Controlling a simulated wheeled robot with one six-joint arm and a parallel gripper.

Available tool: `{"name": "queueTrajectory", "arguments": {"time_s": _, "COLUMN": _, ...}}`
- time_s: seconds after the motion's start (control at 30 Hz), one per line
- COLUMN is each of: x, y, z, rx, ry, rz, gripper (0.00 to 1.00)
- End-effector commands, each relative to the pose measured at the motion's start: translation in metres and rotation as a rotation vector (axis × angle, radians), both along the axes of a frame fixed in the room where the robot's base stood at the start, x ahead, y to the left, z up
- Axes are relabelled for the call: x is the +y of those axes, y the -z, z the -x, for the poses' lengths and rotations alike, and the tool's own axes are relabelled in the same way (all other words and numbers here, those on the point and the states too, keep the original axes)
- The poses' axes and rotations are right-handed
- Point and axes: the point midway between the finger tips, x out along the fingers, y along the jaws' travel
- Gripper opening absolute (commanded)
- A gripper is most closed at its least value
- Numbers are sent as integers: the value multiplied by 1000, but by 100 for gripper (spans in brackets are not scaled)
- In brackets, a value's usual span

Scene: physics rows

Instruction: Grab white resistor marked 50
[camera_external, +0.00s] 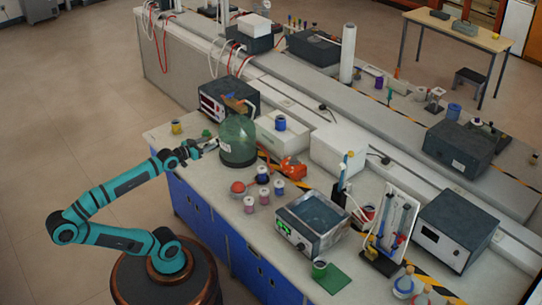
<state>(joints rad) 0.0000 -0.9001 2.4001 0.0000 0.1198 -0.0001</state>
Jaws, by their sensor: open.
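I cannot make out a white resistor marked 50; any marking is too small to read in this view. The small cylinders are to the right of and nearer than my gripper.
A black instrument box (213,103) stands behind the jar. A red-orange object (291,169) lies right of it, and a red ball (238,187) is in front. A metal bath (312,220) stands farther right. A small green cup (207,134) is beside my gripper. The front-left bench strip is fairly clear.

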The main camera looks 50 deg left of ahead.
Motion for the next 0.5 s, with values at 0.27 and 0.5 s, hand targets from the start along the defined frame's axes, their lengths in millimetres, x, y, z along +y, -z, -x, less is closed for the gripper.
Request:
{"name": "queueTrajectory", "arguments": {"time_s": 0.27, "x": -2, "y": -6, "z": -8, "rx": 18, "ry": 5, "rz": 5, "gripper": 55}}
{"name": "queueTrajectory", "arguments": {"time_s": 0.5, "x": -14, "y": -38, "z": -56, "rx": 125, "ry": 34, "rz": 36, "gripper": 55}}
